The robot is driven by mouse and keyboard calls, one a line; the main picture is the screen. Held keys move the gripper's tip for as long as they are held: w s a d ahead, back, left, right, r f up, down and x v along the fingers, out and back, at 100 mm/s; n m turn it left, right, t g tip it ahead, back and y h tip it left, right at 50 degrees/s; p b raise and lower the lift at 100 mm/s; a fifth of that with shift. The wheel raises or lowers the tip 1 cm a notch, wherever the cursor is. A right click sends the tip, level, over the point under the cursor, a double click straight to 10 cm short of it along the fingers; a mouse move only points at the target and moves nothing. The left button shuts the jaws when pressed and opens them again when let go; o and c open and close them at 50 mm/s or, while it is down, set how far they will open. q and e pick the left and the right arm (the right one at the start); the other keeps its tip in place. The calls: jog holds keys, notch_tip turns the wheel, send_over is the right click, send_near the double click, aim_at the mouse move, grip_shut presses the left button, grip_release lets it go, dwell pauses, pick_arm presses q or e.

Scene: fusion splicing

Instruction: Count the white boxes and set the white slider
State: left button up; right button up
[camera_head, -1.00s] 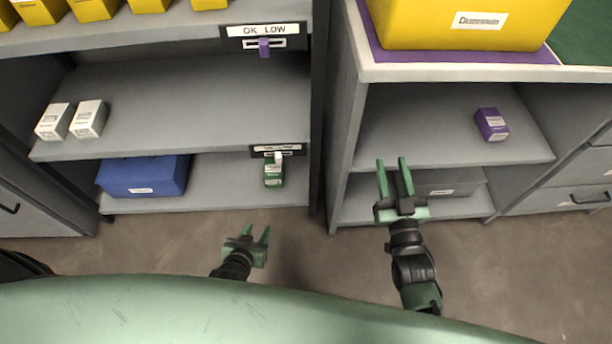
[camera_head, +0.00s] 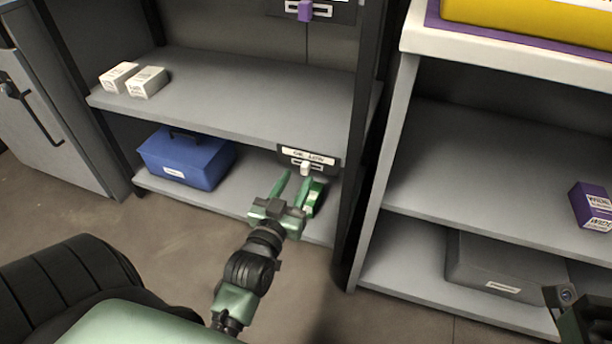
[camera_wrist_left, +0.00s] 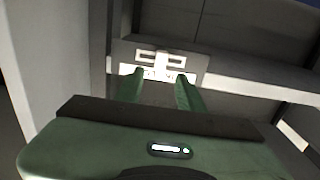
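Two white boxes, one on the left (camera_head: 118,77) and one on the right (camera_head: 148,82), stand side by side on the left end of the middle shelf. The white slider (camera_head: 305,168) sits on a small label plate (camera_head: 322,160) at that shelf's front edge, near the right end. It also shows in the left wrist view, where the plate (camera_wrist_left: 125,50) lies ahead of the fingers. My left gripper (camera_head: 295,184) is open and empty, just below and in front of the slider, with no clear contact. Part of my right arm shows at the lower right; its fingers cannot be made out.
A green box (camera_head: 313,197) stands on the lower shelf behind my left fingers. A blue case (camera_head: 187,158) is left of it. A purple slider (camera_head: 305,10) is above. A dark post divides this rack from the right one, which holds a purple box (camera_head: 592,206) and grey case (camera_head: 505,265).

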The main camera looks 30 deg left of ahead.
aim_at(304, 168)
pick_arm(q)
jog(key=shift+b+x, duration=0.65)
jog(key=shift+x, duration=1.7)
jog(key=shift+d, duration=0.1)
grip_shut()
